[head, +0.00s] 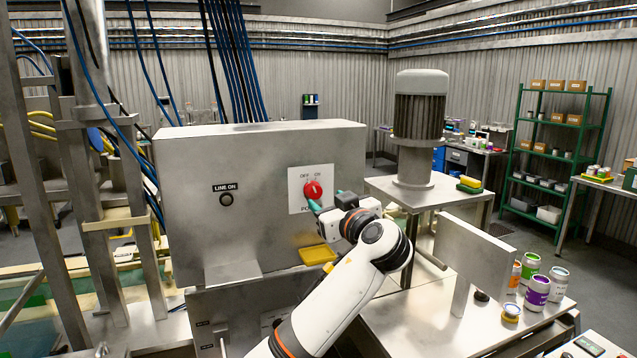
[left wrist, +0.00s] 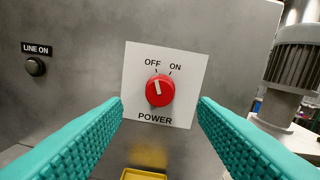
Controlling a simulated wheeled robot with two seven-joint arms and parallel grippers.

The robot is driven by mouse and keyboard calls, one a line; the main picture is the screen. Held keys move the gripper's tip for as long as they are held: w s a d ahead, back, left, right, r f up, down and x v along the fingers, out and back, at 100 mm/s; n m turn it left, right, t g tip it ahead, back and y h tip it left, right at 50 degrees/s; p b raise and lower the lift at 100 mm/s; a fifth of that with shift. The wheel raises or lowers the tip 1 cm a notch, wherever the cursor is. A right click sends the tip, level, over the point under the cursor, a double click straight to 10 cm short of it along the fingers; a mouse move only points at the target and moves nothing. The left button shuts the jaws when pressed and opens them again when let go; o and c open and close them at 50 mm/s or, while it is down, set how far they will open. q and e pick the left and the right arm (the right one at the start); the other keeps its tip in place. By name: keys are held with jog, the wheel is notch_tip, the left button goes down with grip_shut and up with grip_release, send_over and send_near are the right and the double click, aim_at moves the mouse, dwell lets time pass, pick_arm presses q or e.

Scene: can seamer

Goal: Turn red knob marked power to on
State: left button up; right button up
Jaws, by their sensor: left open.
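The red power knob (head: 313,190) sits on a white plate (head: 296,202) on the front of a grey metal cabinet (head: 260,150). In the left wrist view the knob (left wrist: 160,91) is round, with a white pointer mark tilted up and left, towards OFF. ON is printed at its upper right and POWER below. My left gripper (head: 327,201) is in front of the plate. Its teal fingers (left wrist: 161,108) are open, one on each side of the knob in the left wrist view, with nothing between them. I cannot tell the exact gap to the knob. My right gripper is not in view.
A dark LINE ON lamp (head: 226,199) is on the cabinet left of the plate. A yellow tray (head: 318,255) is below the knob. A motor (head: 418,110) stands right of the cabinet. Several cans and jars (head: 537,291) stand on the right table.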

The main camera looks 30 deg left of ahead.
aim_at(316, 193)
pick_arm(q)
jog(key=p+x, duration=0.1)
jog(key=x, duration=0.1)
jog(key=p+x, duration=0.1)
jog(key=x, duration=0.1)
jog(key=shift+w+a+r, duration=0.2)
jog(key=shift+a, duration=0.1)
jog(key=shift+w+a+f+p, duration=0.25)
jog(key=shift+w+a+p, duration=0.2)
jog(key=shift+w+a, duration=0.1)
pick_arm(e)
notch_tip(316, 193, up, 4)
pick_arm(q)
jog(key=shift+c, duration=0.3)
jog(key=c, duration=0.9)
